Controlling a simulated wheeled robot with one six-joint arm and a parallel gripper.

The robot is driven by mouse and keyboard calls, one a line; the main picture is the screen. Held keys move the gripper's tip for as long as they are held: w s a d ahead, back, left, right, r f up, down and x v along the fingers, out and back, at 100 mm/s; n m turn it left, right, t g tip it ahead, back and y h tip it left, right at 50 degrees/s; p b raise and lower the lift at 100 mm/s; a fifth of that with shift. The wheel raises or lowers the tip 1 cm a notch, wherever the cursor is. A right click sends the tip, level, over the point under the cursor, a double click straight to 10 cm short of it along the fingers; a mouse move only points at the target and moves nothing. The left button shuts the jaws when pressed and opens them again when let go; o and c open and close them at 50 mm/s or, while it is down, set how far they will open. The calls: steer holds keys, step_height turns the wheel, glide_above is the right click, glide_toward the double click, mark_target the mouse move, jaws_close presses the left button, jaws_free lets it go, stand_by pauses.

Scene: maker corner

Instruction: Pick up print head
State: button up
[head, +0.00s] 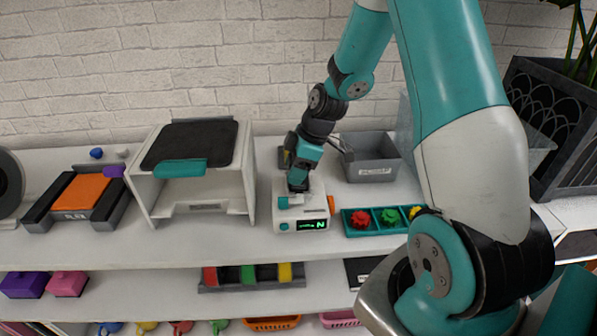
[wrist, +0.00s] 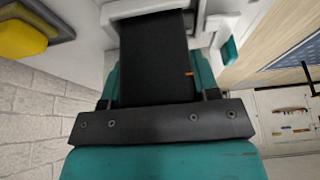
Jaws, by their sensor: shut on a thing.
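My gripper (head: 298,182) points down over a small white machine (head: 302,207) with a lit green display, on the upper shelf. In the wrist view its teal fingers (wrist: 155,80) are shut on both sides of a black block with a small orange mark, which I take to be the print head (wrist: 153,50). In the head view the block is mostly hidden by the gripper. It is at the machine's top; I cannot tell whether it still touches the machine.
A white frame with a dark top (head: 190,145) stands to the left, and an orange-topped tray (head: 80,192) farther left. A grey bin (head: 371,160) stands behind right, and a teal tray of coloured pieces (head: 347,231) at front right. The brick wall (head: 60,90) is close behind.

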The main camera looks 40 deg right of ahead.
step_height(320, 180, up, 20)
stand_by(0.6)
